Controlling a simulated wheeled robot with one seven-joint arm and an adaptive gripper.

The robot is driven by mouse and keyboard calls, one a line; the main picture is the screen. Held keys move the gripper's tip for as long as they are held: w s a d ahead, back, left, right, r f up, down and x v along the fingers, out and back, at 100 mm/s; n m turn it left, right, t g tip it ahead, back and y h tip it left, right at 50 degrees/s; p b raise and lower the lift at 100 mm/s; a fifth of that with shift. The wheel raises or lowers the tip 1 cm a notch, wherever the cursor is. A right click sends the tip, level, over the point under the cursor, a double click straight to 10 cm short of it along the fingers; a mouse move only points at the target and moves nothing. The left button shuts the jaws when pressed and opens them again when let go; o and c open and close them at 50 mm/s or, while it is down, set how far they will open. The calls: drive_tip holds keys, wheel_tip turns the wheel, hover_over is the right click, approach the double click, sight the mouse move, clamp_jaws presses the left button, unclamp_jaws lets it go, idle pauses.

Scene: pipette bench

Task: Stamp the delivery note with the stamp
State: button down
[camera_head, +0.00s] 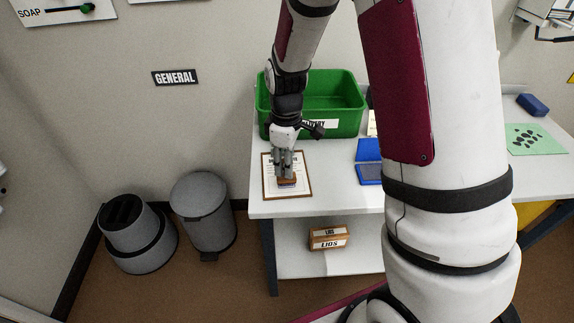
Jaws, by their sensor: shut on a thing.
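The delivery note (303,187) is a white sheet with a brown border, lying near the front left corner of the white bench. The stamp (287,183) is a small brown block under my gripper (286,174), over the lower middle of the note. My gripper points down and is shut on the stamp's upper part, which the fingers hide. I cannot tell whether the stamp touches the paper. A blue ink pad (370,174) with a raised blue lid lies to the right, partly hidden by my arm.
A green bin (345,100) with a label stands behind the note. The bench (330,197) has bare room between note and pad. A LIDS box (330,237) sits on the lower shelf. Two grey bins (203,215) stand left on the floor. A blue block (532,105) lies far right.

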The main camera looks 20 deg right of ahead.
drive_tip(key=shift+r+p, duration=1.05)
drive_tip(key=shift+r, duration=1)
